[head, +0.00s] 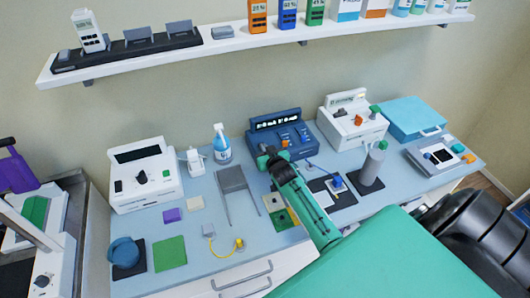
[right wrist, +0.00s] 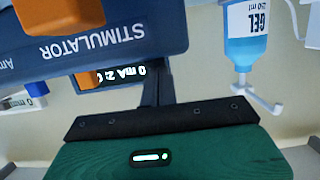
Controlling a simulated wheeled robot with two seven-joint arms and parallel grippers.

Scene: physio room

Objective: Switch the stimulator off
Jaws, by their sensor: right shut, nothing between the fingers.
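The stimulator (head: 290,133) is a dark blue unit with a lit display (head: 274,122), standing at the back middle of the worktop. My right gripper (head: 268,155) is shut and empty, close in front of the stimulator's left front. It also shows in the right wrist view (right wrist: 156,82), narrow and dark before the unit. Whether it touches the unit cannot be told. My left gripper is out of view.
A white unit (head: 146,178) stands left and another white unit (head: 350,120) right of the stimulator. A shelf (head: 220,44) runs above.

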